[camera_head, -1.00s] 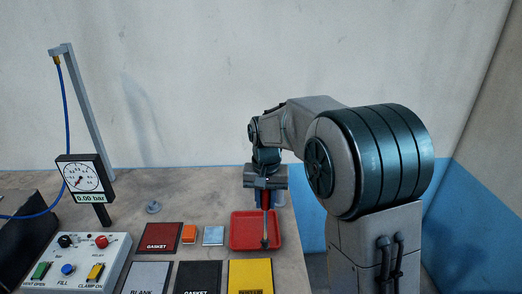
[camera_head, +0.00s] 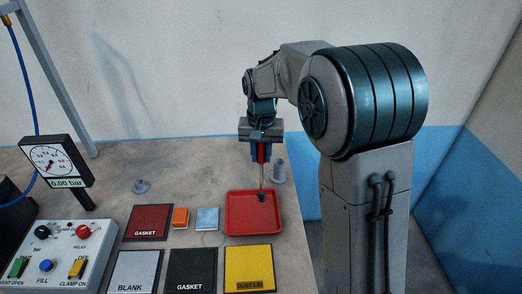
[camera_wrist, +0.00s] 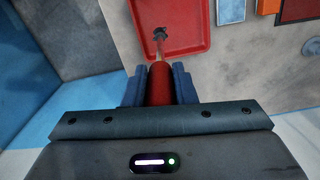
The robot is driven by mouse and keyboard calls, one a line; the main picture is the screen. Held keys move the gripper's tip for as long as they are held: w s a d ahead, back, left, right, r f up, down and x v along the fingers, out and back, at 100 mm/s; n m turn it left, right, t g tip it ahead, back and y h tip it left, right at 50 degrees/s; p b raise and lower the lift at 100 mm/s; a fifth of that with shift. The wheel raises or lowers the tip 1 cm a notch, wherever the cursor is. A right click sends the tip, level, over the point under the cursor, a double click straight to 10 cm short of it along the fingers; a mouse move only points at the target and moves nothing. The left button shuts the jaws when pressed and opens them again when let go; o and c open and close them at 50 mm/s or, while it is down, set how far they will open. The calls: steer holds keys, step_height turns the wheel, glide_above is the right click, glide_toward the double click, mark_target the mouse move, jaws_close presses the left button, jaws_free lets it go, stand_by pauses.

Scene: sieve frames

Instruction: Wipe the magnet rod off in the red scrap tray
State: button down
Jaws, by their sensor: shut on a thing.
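My gripper (camera_head: 261,153) is shut on the red handle (camera_wrist: 160,83) of the magnet rod, which points down. The rod's thin metal shaft (camera_head: 262,178) reaches down to the red scrap tray (camera_head: 240,226). A dark clump (camera_head: 262,197) is at the rod's tip, over the far part of the tray. In the wrist view the same dark clump (camera_wrist: 160,33) shows against the tray floor (camera_wrist: 188,35). I cannot tell whether the tip touches the tray.
A grey upright piece (camera_head: 279,172) stands just behind the tray's right corner. A yellow dust-lid plate (camera_head: 248,262) lies in front. A red gasket plate (camera_head: 148,222), an orange block (camera_head: 180,218) and a light blue block (camera_head: 207,218) lie left. The table's right edge is close.

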steer(key=shift+f+b, duration=2.4)
steer(key=shift+f, duration=1.55)
steer(key=a, duration=0.6)
steer(key=shift+d+f, duration=0.1)
steer(key=shift+s+d+f, duration=0.1)
steer(key=shift+d, duration=1.4)
steer(key=shift+s+d+f, duration=0.1)
steer(key=shift+d, duration=1.4)
steer(key=shift+r, duration=0.15)
